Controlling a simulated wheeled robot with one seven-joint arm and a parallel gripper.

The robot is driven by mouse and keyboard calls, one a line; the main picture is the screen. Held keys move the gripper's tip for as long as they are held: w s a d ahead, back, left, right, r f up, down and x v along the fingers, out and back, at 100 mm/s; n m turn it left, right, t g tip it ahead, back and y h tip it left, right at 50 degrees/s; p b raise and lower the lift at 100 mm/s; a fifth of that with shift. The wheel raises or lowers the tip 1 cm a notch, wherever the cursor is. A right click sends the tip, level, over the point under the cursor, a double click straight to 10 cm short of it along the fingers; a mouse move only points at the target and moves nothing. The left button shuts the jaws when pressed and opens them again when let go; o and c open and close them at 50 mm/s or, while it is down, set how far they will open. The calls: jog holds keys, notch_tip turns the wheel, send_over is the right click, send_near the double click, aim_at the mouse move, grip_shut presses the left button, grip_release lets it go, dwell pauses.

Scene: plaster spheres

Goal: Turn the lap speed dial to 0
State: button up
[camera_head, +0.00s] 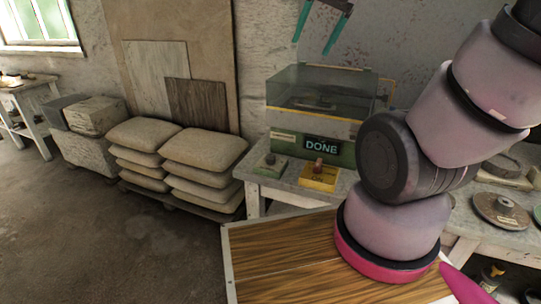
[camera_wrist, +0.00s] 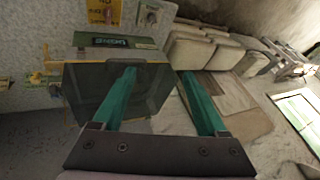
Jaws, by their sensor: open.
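The green machine (camera_head: 320,150) has a clear lid and a display reading DONE. A yellow box with a red knob (camera_head: 319,176) stands right of the dial. Discs (camera_head: 500,211) lie on the bench at right. Stacked sacks (camera_head: 204,149) stand left.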

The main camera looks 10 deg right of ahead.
jog(key=w+a+f+m+g, duration=0.2)
jog(key=w+f, duration=0.5)
jog(key=w, duration=0.1)
jog(key=m+g+h, duration=0.2)
jog(key=g, duration=0.2)
send_over(271, 156)
notch_tip(271, 156, down, 21)
notch_tip(271, 156, down, 12)
jog(key=shift+s+a+r, duration=0.1)
jog(key=shift+s+r, duration=0.05)
jog(key=shift+r, duration=0.1)
grip_shut()
